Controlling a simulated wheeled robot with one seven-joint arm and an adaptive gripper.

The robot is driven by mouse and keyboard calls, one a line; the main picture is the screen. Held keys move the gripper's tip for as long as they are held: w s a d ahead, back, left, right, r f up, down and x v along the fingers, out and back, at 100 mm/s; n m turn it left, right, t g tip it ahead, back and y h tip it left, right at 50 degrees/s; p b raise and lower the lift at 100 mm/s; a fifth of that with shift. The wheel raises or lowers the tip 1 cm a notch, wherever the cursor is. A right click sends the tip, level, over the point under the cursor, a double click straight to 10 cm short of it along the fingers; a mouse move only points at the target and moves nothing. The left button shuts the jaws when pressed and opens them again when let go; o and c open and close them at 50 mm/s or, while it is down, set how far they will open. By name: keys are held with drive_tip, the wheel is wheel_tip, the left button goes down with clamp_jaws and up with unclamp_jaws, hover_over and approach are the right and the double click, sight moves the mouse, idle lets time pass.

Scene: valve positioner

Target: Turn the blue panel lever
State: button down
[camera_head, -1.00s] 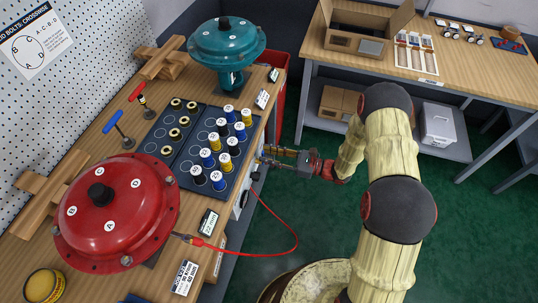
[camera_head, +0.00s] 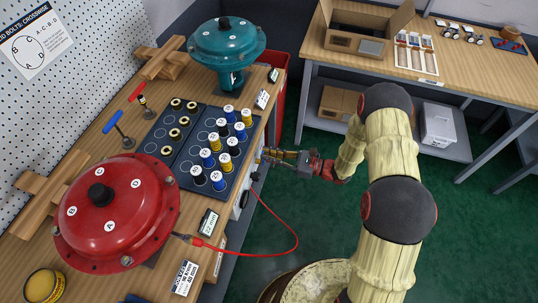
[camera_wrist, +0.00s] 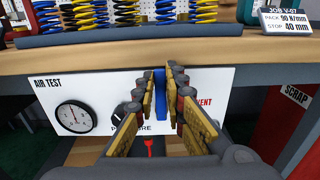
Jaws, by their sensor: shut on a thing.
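The blue panel lever (camera_wrist: 160,88) shows in the wrist view on the white air test panel (camera_wrist: 95,86). It stands roughly upright in that view, between the fingers of my gripper (camera_wrist: 162,80). The gripper is shut on the lever, and its fingers hide parts of the lever's sides and mount. The word VENT is to the right of the fingers. In the head view, my gripper (camera_head: 268,154) is at the bench's front face, below the spring tray. The lever cannot be made out there.
A gauge (camera_wrist: 73,117) and a dark knob (camera_wrist: 124,112) are left of the fingers. The bench edge (camera_wrist: 60,60) and springs are above. A red hose (camera_head: 290,244) loops below my gripper. A red scrap bin (camera_wrist: 292,105) stands at right. Green floor is free beyond.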

drive_tip(key=shift+w, duration=0.1)
drive_tip(key=w+m+p, duration=0.1)
drive_tip(key=m+p, duration=0.1)
drive_tip(key=m, duration=0.1)
drive_tip(key=shift+w+d+m, duration=0.3)
drive_tip(key=shift+w+d, duration=0.05)
drive_tip(key=m, duration=0.1)
drive_tip(key=w+f+m+p, duration=0.1)
drive_tip(key=m, duration=0.1)
drive_tip(key=w+d+m+p, duration=0.1)
drive_tip(key=m, duration=0.1)
drive_tip(key=shift+w+f, duration=0.2)
drive_tip(key=shift+f, duration=0.2)
drive_tip(key=f+m, duration=0.1)
drive_tip(key=m, duration=0.1)
drive_tip(key=w+f+m, duration=0.1)
drive_tip(key=m, duration=0.1)
drive_tip(key=shift+w+d+m, duration=0.15)
drive_tip(key=shift+d+m, duration=0.05)
drive_tip(key=shift+m, duration=0.2)
drive_tip(key=shift+w+f+m, duration=0.1)
drive_tip(key=shift+f+m, duration=0.5)
drive_tip(key=shift+m, duration=0.55)
drive_tip(key=shift+w+f+m, duration=0.1)
drive_tip(key=shift+f+m, duration=0.5)
drive_tip(key=shift+m, duration=0.55)
